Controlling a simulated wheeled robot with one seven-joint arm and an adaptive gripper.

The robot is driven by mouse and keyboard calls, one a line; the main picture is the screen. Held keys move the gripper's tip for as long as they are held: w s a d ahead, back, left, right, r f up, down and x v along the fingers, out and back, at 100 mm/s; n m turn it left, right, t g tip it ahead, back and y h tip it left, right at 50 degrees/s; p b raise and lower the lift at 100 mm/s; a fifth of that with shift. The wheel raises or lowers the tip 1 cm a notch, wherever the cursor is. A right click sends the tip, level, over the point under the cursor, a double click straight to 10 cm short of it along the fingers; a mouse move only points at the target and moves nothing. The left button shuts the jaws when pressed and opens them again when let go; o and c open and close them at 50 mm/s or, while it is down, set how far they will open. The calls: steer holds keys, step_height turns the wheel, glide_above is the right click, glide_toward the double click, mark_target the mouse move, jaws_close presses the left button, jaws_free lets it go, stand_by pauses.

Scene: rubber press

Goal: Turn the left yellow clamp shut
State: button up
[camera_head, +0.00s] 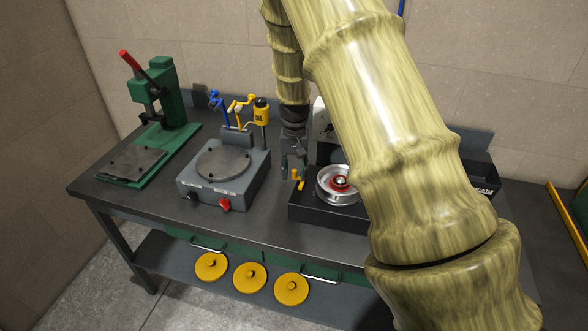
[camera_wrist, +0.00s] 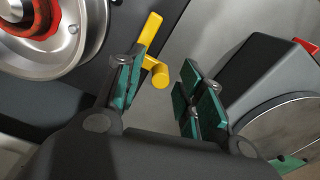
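The left yellow clamp (camera_head: 301,185) sits at the left end of the black press base, beside the silver wheel (camera_head: 328,192) with its red centre. In the wrist view the clamp (camera_wrist: 151,31) shows as a flat yellow lever with a round knob. My gripper (camera_head: 293,175) points down over that left end of the base. In the wrist view my gripper (camera_wrist: 163,80) is open, with green-padded fingers apart. The knob shows between the fingers, closer to the left one, and part of the clamp is behind that finger. I cannot tell whether they touch. Any other clamp is hidden by my arm.
A grey box with a round plate (camera_head: 223,163) and a red knob stands just left of my gripper. A green hand press (camera_head: 160,115) stands farther left. The front strip of the table (camera_head: 240,227) is clear.

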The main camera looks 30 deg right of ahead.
steer(key=shift+c, duration=0.3)
jaws_close()
